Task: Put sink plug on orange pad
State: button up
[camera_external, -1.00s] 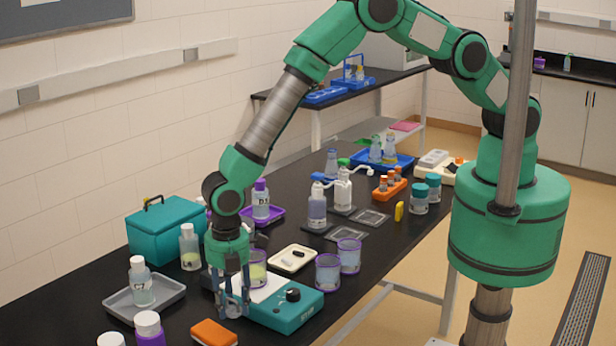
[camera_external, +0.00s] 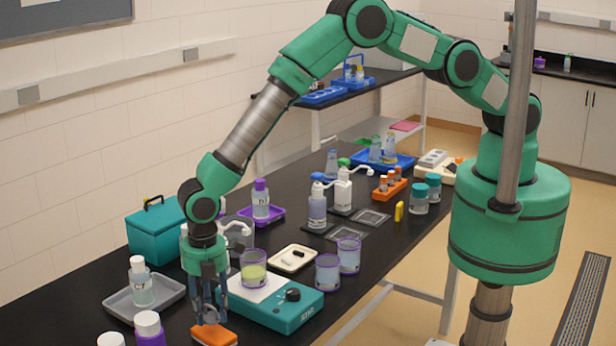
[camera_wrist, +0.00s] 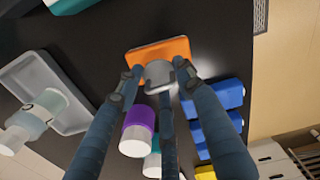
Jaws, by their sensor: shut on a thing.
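The grey, round sink plug (camera_wrist: 159,74) is held between the fingertips of my gripper (camera_wrist: 162,80) in the wrist view. The orange pad (camera_wrist: 160,50) lies flat on the black bench just beyond the plug, which overlaps the pad's near edge in that view. In the external view, my gripper (camera_external: 210,317) points down with its fingertips at the pad (camera_external: 222,338), partly in front of it. The plug is hard to make out there among the fingers. Whether the plug touches the pad I cannot tell.
A teal stirrer (camera_external: 272,312) with a beaker (camera_external: 254,270) on its white plate stands right beside the gripper. A grey tray (camera_external: 172,291) with a bottle (camera_external: 142,283) lies to the left. A purple-based, white-capped bottle (camera_external: 148,328) stands in front. Purple-rimmed beakers (camera_external: 328,272) are farther right.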

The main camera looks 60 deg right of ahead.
aim_at(211, 317)
jog(key=shift+f+p, duration=0.4)
jog(key=shift+f, duration=1.2)
jog(key=shift+f, duration=0.15)
jog(key=o, duration=1.2)
jog(key=shift+r+b, duration=0.95)
jog(key=shift+r, duration=5.2)
